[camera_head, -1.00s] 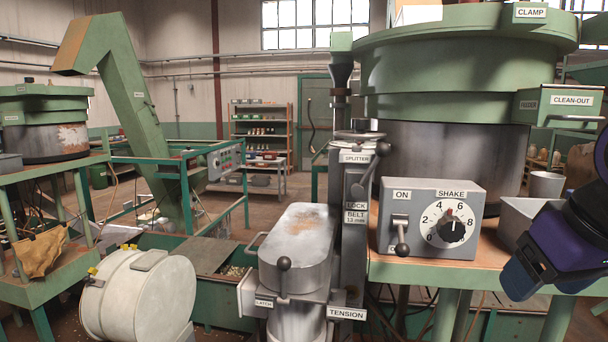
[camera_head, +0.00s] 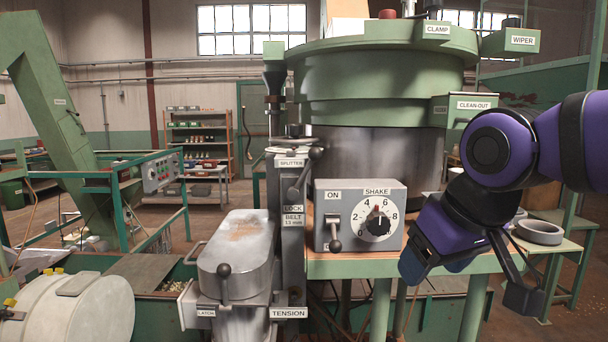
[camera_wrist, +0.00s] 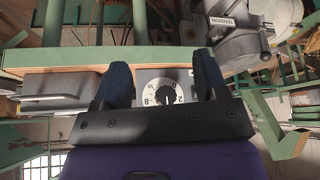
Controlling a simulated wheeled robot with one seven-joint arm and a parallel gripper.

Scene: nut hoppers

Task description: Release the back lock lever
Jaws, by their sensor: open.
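A grey column with a LOCK plate (camera_head: 293,208) stands in the middle of the head view, under a SPLITTER label. A dark-knobbed lever (camera_head: 304,171) slants up along the column's right side. I cannot tell whether this is the back lock lever; no other lever is marked as such. My gripper (camera_head: 468,280) is open and empty, to the right of the column and the switch box, apart from both. In the wrist view my gripper (camera_wrist: 160,63) shows two spread blue fingers with the dial behind them.
A switch box (camera_head: 360,215) with an ON lever and SHAKE dial sits between the column and my gripper, on a green-edged bench (camera_head: 345,268). A large green hopper (camera_head: 385,85) rises behind. A lidded grey tank (camera_head: 236,250) with a knobbed lever stands in front of the column.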

